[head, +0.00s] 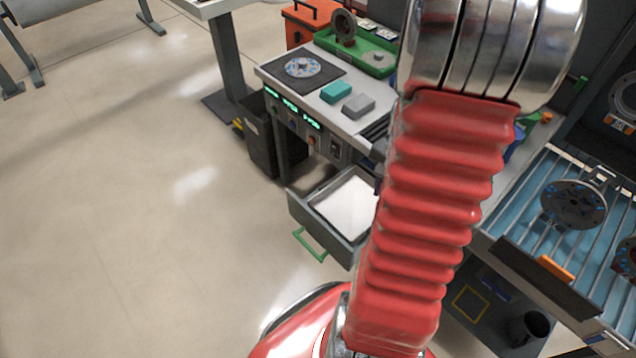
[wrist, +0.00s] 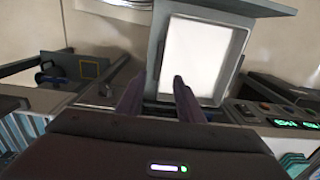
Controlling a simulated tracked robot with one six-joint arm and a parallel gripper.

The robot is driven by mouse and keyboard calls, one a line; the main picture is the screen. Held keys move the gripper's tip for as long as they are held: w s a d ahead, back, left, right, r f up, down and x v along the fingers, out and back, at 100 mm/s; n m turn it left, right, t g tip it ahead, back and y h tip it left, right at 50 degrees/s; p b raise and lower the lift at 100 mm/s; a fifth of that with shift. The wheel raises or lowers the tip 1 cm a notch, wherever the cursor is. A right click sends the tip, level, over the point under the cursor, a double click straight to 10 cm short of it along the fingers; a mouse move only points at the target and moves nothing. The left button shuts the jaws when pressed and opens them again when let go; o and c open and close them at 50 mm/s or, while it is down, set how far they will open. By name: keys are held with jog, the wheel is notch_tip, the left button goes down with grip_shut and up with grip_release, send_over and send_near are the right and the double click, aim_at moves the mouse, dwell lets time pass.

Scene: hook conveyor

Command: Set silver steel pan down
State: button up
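I cannot make out a silver steel pan for certain in either view. My gripper (wrist: 158,88) shows in the wrist view with its two dark fingers apart and nothing visible between them. The fingers point toward an open grey drawer with a white bottom (wrist: 197,58), which lies beyond the fingertips. In the head view this drawer (head: 298,210) stands pulled out below the workbench, with a green handle at its front. My gripper is not visible in the head view, where my red arm covers the middle right.
The workbench (head: 352,127) holds a disc on a dark mat (head: 303,68), a teal block (head: 336,91), a grey block (head: 358,105) and a green tray (head: 374,61). A slatted blue rack (head: 522,213) with round metal parts stands at right. The floor at left is clear.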

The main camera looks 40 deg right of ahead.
jog(key=w+a+r+n+t+h, duration=0.1)
jog(key=w+a+r+n, duration=0.3)
jog(key=a+r, duration=0.35)
jog(key=w+a+r+n+t, duration=0.1)
jog(key=w+a+r+n, duration=0.3)
jog(key=a+r, duration=0.35)
jog(key=s+a+r+n+t, duration=0.1)
jog(key=a+r+n, duration=0.3)
jog(key=a, duration=0.4)
jog(key=s+a+r+n+t+y, duration=0.1)
jog(key=s+a+r+n, duration=0.3)
jog(key=a, duration=0.4)
jog(key=shift+a+r+n+t, duration=0.2)
jog(key=shift+r+n+t, duration=0.3)
jog(key=shift+r+t, duration=0.2)
jog(key=shift+c, duration=0.4)
